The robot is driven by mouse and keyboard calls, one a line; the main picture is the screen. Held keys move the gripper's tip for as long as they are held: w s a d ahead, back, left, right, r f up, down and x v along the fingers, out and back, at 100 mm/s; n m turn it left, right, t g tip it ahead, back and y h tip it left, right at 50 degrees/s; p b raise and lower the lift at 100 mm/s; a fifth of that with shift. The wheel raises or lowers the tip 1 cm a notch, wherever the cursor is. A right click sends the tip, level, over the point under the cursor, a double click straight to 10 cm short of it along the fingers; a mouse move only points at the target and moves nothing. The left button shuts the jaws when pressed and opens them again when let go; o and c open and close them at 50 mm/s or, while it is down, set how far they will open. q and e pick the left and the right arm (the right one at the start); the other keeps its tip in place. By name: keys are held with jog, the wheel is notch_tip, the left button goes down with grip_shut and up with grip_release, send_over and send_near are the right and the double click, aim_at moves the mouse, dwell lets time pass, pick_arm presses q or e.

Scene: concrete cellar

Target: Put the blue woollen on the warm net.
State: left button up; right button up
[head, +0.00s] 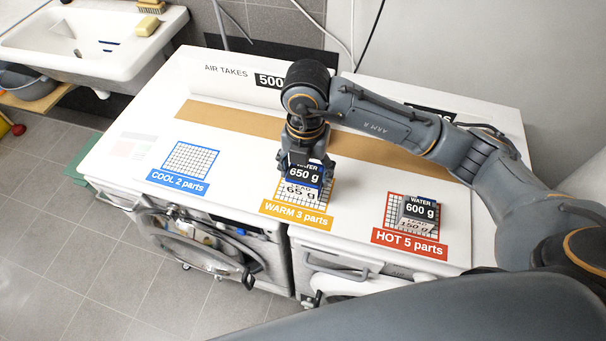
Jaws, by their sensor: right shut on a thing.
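The warm net (326,198) is a grid with a yellow border and the label "WARM 3 parts", in the middle of the white top. My right gripper (311,172) is over this net, pointing down and shut on the blue woollen (293,184). The woollen is a small block with blue edges, marked "WATER 650 g" and a second, lower figure that reads about 65 g. It is at the upper left part of the net; whether it touches the net I cannot tell. The fingers partly hide it. My left gripper is not in view.
The cool net (191,160) at left is empty. The hot net (394,222) at right bears a grey block (419,209) marked "WATER 600 g". A tan strip (230,120) and an upright white panel (225,78) lie behind. A sink (80,45) stands upper left.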

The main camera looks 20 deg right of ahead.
aim_at(304, 179)
jog(key=shift+w+d+f, duration=0.2)
jog(key=shift+w+f, duration=0.7)
jog(key=shift+f, duration=0.2)
notch_tip(304, 179, down, 3)
jog(key=shift+w+p, duration=0.1)
jog(key=shift+p, duration=0.9)
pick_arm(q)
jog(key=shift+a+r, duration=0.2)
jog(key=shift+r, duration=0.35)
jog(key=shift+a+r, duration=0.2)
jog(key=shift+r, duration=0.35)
pick_arm(e)
jog(key=shift+f, duration=0.2)
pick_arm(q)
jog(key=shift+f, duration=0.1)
pick_arm(e)
jog(key=shift+f, duration=0.1)
jog(key=shift+f+b, duration=0.15)
jog(key=shift+b, duration=0.15)
jog(key=o, duration=1.3)
jog(key=shift+o, duration=0.2)
jog(key=shift+r, duration=0.2)
